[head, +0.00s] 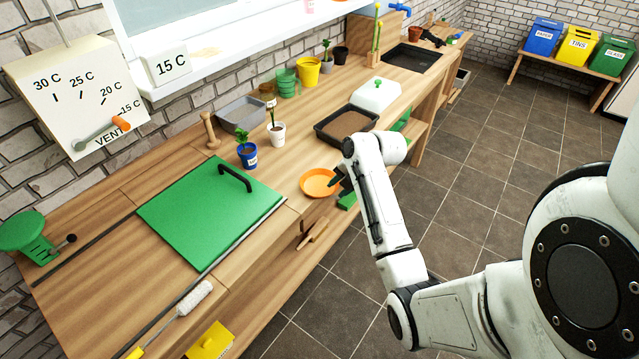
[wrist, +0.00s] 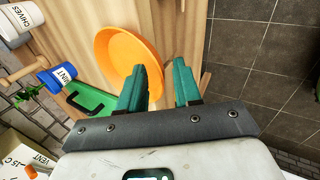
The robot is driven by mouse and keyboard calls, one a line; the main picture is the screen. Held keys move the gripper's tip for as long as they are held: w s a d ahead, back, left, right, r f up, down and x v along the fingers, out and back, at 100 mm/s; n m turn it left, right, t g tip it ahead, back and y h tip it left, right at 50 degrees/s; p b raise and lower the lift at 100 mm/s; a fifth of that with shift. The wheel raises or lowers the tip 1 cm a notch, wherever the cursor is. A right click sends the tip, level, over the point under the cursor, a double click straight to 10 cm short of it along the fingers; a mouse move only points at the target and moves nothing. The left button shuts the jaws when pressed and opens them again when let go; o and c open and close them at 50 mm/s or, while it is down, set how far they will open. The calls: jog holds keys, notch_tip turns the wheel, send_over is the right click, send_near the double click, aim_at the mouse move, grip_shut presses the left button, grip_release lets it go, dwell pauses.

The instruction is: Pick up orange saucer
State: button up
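The orange saucer (head: 316,184) lies on the wooden worktop near its front edge in the head view. It also shows in the wrist view (wrist: 122,48), just beyond my fingers. My gripper (head: 340,182) is at the saucer's right side. In the wrist view my gripper (wrist: 159,65) has its two green fingers apart, with the saucer's near rim showing between them. The left finger overlaps and hides part of the saucer. I cannot tell whether either finger touches the rim.
A blue mint pot (head: 247,155), a white chives pot (head: 277,133) and a dark soil tray (head: 345,124) stand behind the saucer. A green board with a black handle (head: 205,210) lies to its left. Tiled floor (head: 455,160) is clear at right.

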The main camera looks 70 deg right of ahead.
jog(key=shift+f, duration=0.1)
grip_shut()
jog(key=shift+w, duration=0.1)
dwell(0.6)
